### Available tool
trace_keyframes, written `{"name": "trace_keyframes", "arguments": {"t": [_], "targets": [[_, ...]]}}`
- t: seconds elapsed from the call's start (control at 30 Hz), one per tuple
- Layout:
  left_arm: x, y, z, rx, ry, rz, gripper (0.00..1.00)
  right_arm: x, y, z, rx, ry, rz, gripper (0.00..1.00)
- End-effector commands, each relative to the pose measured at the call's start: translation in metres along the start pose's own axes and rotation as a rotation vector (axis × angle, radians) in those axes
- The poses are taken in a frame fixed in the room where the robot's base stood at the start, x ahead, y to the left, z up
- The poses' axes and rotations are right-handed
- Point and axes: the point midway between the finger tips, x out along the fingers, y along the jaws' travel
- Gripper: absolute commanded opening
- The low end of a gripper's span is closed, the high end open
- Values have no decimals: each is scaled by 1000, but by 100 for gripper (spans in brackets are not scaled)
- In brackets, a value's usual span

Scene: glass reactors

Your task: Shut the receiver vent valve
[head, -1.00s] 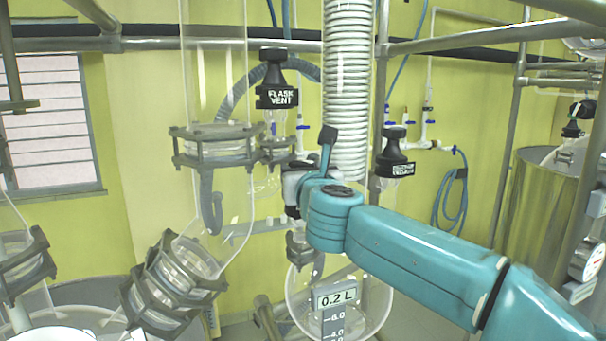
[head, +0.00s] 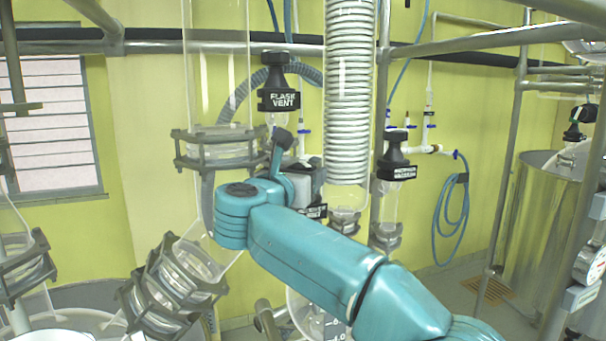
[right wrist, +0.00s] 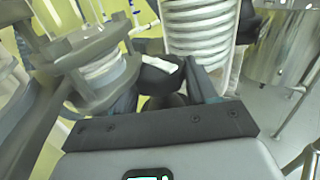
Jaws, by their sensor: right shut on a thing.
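My right gripper (head: 312,186) is in the middle of the head view, mostly behind my teal wrist. In the right wrist view its fingers (right wrist: 165,85) are closed around a black valve knob (right wrist: 158,68) with a pale label strip. This knob's black label (head: 316,211) peeks out below the gripper in the head view, with text too small to read. I take it to be the receiver vent valve; its stem and how far it is turned are hidden. The flask vent valve (head: 279,88) stands apart, above and behind my wrist. My left gripper is not in view.
Another black-capped valve (head: 396,160), its label ending in "vacuum", stands to the right. The coiled condenser (head: 348,95) hangs just behind the gripper. A glass column with a clamped flange (head: 222,148) is close on the left. Metal rails (head: 480,40) cross the right.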

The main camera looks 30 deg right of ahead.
Motion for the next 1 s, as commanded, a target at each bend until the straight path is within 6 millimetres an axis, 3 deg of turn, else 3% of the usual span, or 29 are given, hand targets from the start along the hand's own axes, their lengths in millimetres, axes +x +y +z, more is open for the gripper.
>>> {"name": "trace_keyframes", "arguments": {"t": [0.43,0.47,0.5,0.83,1.0], "targets": [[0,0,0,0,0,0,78,0,-1,1,-1,-2,-14,27],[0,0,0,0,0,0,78,0,-1,1,-1,-2,-14,60],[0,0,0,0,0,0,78,0,-1,1,-1,-2,-14,63],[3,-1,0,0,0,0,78,-4,0,-1,0,-1,-11,63],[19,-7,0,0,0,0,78,-33,1,-5,0,-2,-7,63]]}}
